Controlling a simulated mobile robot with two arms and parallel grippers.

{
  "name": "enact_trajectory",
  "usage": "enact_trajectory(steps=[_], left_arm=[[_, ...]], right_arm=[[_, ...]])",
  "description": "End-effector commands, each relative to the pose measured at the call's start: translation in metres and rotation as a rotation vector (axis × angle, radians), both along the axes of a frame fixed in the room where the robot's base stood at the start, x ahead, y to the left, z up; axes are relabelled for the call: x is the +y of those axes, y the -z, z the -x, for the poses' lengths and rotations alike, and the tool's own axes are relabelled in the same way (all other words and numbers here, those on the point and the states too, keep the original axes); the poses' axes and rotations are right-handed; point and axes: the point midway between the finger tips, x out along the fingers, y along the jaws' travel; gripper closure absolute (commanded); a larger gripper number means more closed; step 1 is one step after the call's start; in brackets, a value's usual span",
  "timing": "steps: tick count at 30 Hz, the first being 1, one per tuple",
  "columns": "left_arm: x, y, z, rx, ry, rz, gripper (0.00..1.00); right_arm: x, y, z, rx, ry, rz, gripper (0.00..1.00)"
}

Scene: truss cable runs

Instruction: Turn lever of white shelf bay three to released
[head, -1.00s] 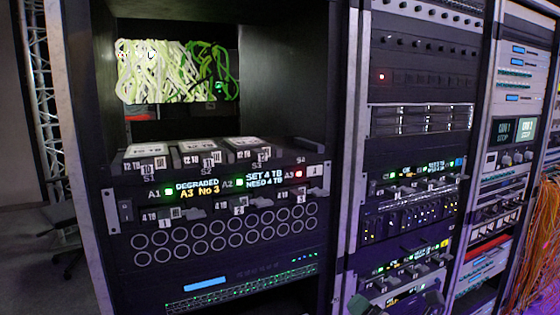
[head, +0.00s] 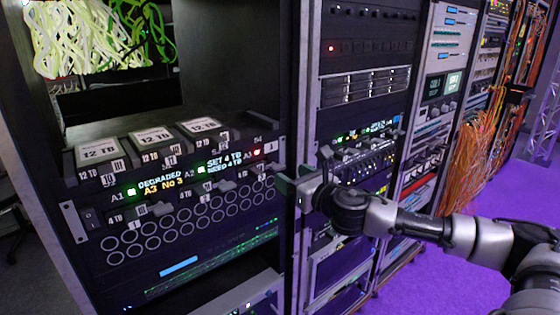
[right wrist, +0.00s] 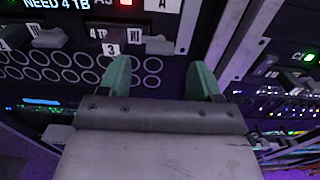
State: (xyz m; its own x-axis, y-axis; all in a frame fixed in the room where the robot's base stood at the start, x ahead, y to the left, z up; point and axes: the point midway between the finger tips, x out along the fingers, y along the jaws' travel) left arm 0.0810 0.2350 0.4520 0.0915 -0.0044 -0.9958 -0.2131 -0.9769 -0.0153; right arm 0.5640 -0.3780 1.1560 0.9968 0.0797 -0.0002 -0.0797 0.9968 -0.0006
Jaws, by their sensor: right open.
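The shelf unit (head: 75,222) with a row of 4 TB bays is at left centre in the head view. Its display reads DEGRADED, A3 No 3, and the A3 light (head: 257,152) is red. The white label 3 (right wrist: 112,48) marks bay three in the right wrist view. A grey lever-like piece (right wrist: 157,46) sits right of that label; I cannot tell its setting. My right gripper (right wrist: 160,66) is open and empty, its green fingers below and around that piece in the picture; I see no clear contact. It also shows in the head view (head: 296,182). My left gripper is out of view.
A pale rack post (head: 306,110) stands close by my right gripper. Neighbouring racks (head: 365,88) continue to the right, with orange cables (head: 478,150) hanging beyond. Several 12 TB units (head: 150,137) lie on the ledge above. The purple floor (head: 430,270) is clear at right.

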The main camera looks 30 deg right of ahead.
Motion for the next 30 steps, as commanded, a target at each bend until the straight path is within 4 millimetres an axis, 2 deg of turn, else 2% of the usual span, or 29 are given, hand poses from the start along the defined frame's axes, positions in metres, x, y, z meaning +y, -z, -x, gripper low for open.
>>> enact_trajectory(steps=[1,3,9,21,30], left_arm=[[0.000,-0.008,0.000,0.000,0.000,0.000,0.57],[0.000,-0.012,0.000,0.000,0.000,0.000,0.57],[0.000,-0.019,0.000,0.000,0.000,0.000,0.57],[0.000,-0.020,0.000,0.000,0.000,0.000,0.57],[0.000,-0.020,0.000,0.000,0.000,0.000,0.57]], right_arm=[[0.000,-0.005,-0.010,-0.003,0.003,-0.005,0.36],[0.002,-0.004,-0.021,-0.003,0.002,-0.004,0.36],[0.003,-0.001,-0.044,0.000,0.002,-0.002,0.36],[0.004,0.001,-0.050,0.001,0.001,0.000,0.36],[0.003,0.001,-0.050,0.000,0.002,0.000,0.82]])
